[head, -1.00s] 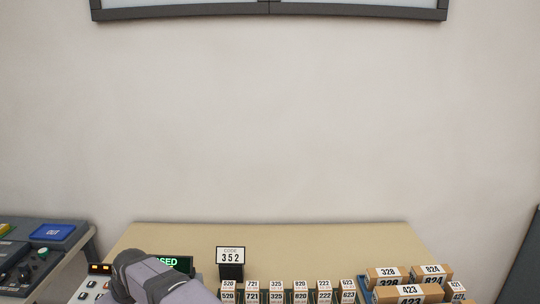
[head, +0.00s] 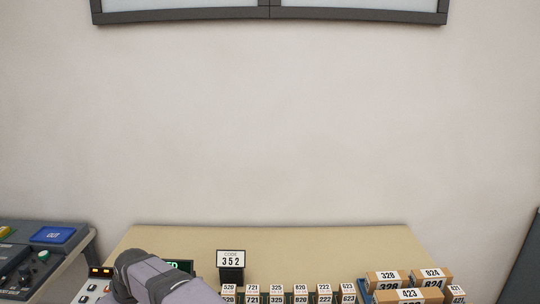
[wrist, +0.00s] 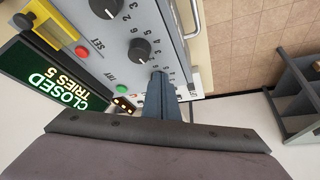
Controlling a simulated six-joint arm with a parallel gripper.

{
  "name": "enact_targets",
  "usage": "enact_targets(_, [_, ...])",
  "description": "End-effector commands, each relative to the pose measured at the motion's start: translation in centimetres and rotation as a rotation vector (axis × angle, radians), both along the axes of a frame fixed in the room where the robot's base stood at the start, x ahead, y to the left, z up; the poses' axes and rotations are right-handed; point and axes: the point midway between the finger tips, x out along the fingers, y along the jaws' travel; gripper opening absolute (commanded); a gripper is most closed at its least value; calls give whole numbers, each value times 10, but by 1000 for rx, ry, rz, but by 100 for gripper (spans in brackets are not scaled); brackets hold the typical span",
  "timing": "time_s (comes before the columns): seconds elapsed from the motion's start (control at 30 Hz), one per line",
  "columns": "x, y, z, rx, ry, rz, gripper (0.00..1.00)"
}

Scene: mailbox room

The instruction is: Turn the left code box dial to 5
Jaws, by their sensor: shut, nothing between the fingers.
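The code box's light grey panel (wrist: 125,65) fills the upper left of the wrist view. Two black dials with white marks show on it: a middle one (wrist: 140,50) and another (wrist: 103,7) cut by the top edge. My gripper (wrist: 158,76) is shut and empty, its fingertips over the panel beside the middle dial. Numbers show around the fingertips, and the fingers hide whatever is under them. I cannot tell whether they touch a dial. The green display (wrist: 50,85) reads CLOSED, TRIES 5. In the head view my arm covers most of the box.
A code sign (head: 231,260) reading 352 stands on the table (head: 270,238). Several numbered boxes (head: 300,294) and parcels (head: 409,296) stand to its right. A red button (wrist: 82,51), a green button (wrist: 122,88) and a metal handle (wrist: 190,20) are near my gripper.

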Motion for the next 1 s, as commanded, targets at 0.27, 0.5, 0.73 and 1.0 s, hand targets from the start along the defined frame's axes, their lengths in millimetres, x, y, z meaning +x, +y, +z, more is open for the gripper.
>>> enact_targets(0.27, [0,0,36,0,0,0,0])
enact_targets(0.5, [0,0,45,0,0,0,0])
enact_targets(0.73, [0,0,44,0,0,0,0])
enact_targets(1.0, [15,-41,46,-24,20,-69,0])
